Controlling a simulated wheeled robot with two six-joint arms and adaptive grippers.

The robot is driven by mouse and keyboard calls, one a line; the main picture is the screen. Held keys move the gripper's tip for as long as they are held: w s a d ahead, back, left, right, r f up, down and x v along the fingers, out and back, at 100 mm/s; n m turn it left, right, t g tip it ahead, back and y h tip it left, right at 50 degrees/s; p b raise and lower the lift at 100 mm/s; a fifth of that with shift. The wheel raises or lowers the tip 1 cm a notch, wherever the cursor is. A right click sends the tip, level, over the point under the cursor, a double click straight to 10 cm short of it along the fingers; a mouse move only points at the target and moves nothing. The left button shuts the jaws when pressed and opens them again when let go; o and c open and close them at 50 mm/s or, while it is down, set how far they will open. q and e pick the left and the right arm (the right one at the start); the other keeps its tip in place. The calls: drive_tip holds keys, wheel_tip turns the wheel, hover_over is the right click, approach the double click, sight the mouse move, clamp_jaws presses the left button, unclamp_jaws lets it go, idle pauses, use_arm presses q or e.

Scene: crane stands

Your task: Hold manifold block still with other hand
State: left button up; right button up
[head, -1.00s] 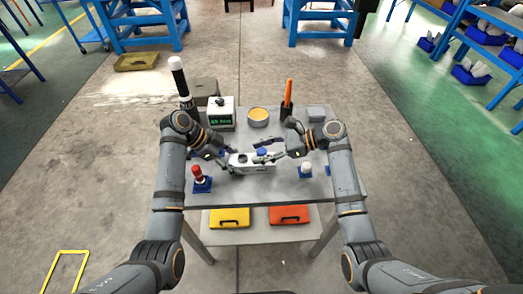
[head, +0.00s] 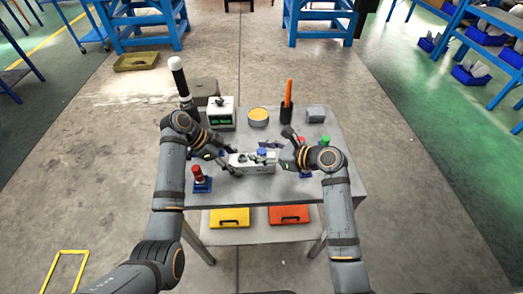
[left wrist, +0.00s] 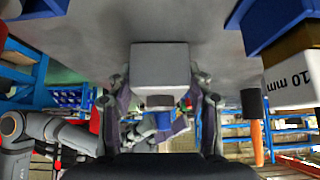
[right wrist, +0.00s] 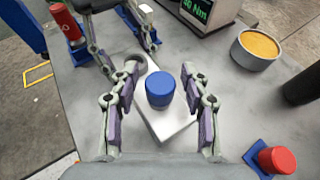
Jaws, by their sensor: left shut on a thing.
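The pale manifold block (head: 250,168) is on the table's middle, with a blue cap (head: 262,153) on its top. My left gripper (head: 231,163) is shut on the block's left end; in the left wrist view the block (left wrist: 160,65) sits between the fingers. My right gripper (head: 277,154) is open beside the cap at the block's right. In the right wrist view the blue cap (right wrist: 159,90) lies between the spread fingers of this gripper (right wrist: 159,75), with gaps on both sides.
A red-topped piece on a blue stand (head: 201,184) is at front left. Red (head: 301,140) and green (head: 325,140) tops show near my right wrist. Behind are a green-display box (head: 220,115), a yellow-filled bowl (head: 258,117) and an orange-handled tool in a dark holder (head: 287,100).

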clamp_jaws()
drive_tip(key=shift+r, duration=0.1)
idle(0.3)
drive_tip(key=n+g+y, duration=0.1)
drive_tip(key=n+g, duration=0.1)
drive_tip(key=n+g+y, duration=0.1)
drive_tip(key=n+g, duration=0.1)
drive_tip(key=shift+w+d+r+g, duration=0.1)
drive_tip(key=shift+w+g, duration=0.05)
drive_tip(key=shift+g, duration=0.15)
drive_tip(key=shift+n+g, duration=0.4)
drive_tip(key=shift+n, duration=0.1)
drive_tip(key=shift+g, duration=0.3)
